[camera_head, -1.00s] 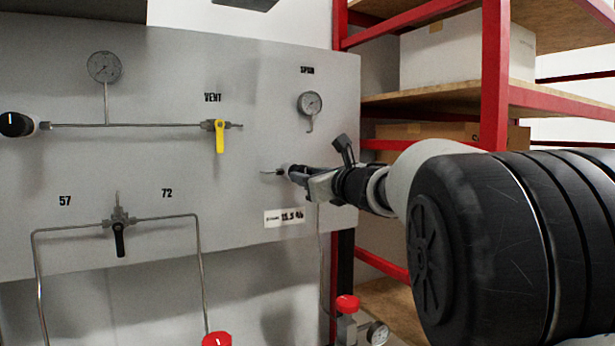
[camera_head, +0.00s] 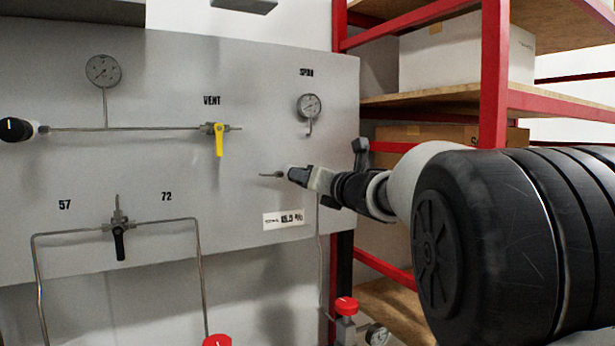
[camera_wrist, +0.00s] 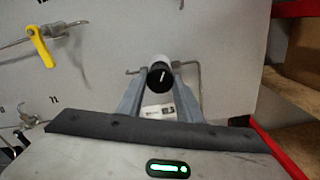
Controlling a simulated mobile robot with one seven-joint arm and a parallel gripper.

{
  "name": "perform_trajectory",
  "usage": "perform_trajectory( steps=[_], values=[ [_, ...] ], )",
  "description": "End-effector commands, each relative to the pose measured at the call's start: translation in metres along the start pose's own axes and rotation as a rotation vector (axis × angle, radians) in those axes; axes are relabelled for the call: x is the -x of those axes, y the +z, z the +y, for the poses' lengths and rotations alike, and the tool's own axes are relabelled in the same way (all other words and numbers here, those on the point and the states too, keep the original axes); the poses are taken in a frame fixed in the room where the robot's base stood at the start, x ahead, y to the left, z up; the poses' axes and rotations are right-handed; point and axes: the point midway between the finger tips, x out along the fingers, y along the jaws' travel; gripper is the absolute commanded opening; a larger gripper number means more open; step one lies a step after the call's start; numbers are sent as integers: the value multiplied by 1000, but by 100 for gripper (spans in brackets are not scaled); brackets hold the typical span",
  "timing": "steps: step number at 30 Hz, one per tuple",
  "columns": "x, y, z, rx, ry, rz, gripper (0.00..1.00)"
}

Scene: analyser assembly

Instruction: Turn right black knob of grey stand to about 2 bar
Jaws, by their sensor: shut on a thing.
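The right black knob (camera_wrist: 160,76) has a white line on its face and sits on a white collar on the grey stand (camera_head: 160,90). In the wrist view my gripper (camera_wrist: 158,88) has one finger on each side of the knob and is shut on it. In the head view my gripper (camera_head: 302,177) reaches the panel from the right and mostly hides the knob. The round gauge (camera_head: 309,106) under the word SPAN is above it; its needle is too small to read.
A yellow VENT handle (camera_head: 219,139), a left gauge (camera_head: 103,70) and a left black knob (camera_head: 15,129) are on the panel. A black-handled valve (camera_head: 119,241) is lower left. A red shelf frame (camera_head: 494,80) stands close on the right.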

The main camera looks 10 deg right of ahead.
Motion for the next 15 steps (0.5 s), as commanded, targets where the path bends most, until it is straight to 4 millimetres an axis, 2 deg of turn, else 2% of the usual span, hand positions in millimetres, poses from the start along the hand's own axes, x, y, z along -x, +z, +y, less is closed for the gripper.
perform_trajectory(
  steps=[15],
  values=[
    [0,1,0,-495,-3,2,10]
  ],
)
